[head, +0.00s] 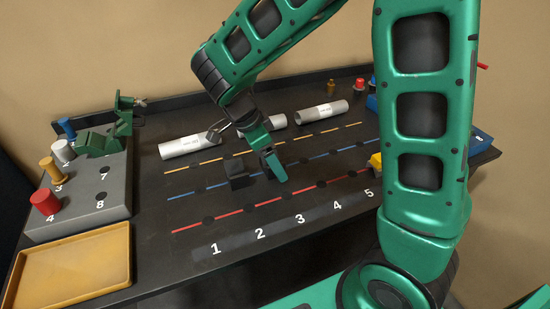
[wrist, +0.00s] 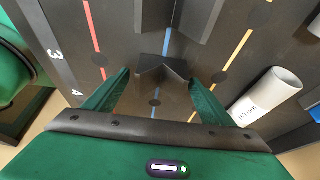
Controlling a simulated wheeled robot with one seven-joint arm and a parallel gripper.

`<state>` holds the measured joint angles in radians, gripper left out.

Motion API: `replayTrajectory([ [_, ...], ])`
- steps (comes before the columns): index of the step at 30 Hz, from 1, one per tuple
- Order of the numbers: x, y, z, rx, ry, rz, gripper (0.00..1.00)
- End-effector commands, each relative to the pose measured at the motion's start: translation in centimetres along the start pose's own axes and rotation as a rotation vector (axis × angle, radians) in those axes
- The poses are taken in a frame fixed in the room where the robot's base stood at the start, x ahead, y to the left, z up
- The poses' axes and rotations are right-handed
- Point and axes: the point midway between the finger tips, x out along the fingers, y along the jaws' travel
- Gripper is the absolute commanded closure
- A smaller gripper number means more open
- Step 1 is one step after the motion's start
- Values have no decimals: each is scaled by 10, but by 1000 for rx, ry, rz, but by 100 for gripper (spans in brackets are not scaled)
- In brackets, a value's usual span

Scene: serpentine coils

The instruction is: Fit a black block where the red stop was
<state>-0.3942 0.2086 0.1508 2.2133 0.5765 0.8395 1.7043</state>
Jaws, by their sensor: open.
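A small black block (head: 237,172) with a notched shape stands on the dark board, by the blue line. It also shows in the wrist view (wrist: 162,68), just beyond my fingertips. My gripper (head: 275,167) is open, low over the board to the right of the block. In the wrist view its green fingers (wrist: 158,80) are spread with nothing held between them. A red cylinder (head: 45,203) stands at position 4 of the grey rack at the left; I cannot tell whether it is the red stop. Round dark holes dot the red, blue and yellow lines.
Several white tubes (head: 188,147) lie behind the yellow line; one shows in the wrist view (wrist: 265,97). The grey rack (head: 95,212) holds several coloured pegs and a green fixture (head: 103,140). An empty yellow tray (head: 75,265) lies front left. A yellow object (head: 375,161) stands at the right.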

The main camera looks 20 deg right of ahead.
Motion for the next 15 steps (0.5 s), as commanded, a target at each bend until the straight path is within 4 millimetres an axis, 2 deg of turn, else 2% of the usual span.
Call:
replayTrajectory([
  [5,-19,-1,1,-1,-2,-4,24],
  [15,-81,-2,1,-1,-3,-3,24],
])
